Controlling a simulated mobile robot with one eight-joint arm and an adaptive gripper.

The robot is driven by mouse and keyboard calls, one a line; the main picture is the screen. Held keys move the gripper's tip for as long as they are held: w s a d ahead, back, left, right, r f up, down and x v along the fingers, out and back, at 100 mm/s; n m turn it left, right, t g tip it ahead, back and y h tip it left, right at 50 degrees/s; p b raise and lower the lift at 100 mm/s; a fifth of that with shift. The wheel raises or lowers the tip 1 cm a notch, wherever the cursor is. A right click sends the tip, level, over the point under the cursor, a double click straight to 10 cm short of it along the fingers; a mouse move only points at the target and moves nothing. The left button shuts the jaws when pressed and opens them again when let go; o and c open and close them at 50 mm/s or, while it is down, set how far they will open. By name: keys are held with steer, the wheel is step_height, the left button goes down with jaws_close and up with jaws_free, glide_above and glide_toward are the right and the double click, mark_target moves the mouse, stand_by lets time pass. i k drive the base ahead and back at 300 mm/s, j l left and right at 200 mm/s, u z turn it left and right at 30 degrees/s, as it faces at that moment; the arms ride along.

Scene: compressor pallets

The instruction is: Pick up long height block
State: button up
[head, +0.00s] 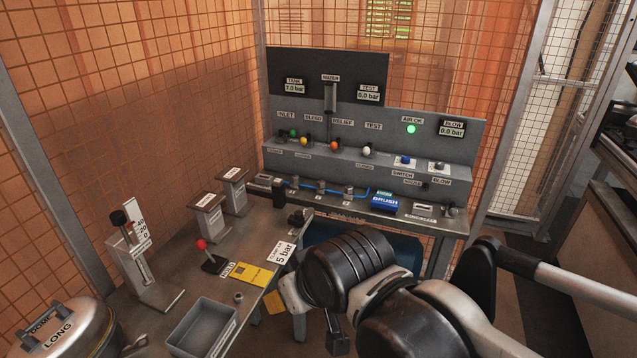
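Two grey block-like stands with pale labels on top stand on the bench in the head view, the nearer one (207,217) to the left of the farther one (233,190). Their label text is too small to read, so I cannot tell which, if either, is the long height block. My arm reaches in from the right, over the bench's front edge. Nothing held is visible.
A height gauge (142,250), a red-knobbed lever (208,257), a yellow card (255,275) and a grey bin (203,328) occupy the bench. A control panel (375,128) stands behind. Mesh fencing encloses the back and left.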

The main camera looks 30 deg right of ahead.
mark_target(232, 177)
steer(key=z, duration=0.15)
steer(key=i+l+u, duration=0.3)
steer(key=i+l, duration=0.15)
steer(key=l, duration=0.2)
steer(key=i+l+u, duration=0.2)
steer(key=l, duration=0.15)
steer(key=i+l+u, duration=0.15)
steer(key=l, duration=0.25)
steer(key=i+l+u, duration=0.15)
steer(key=l, duration=0.25)
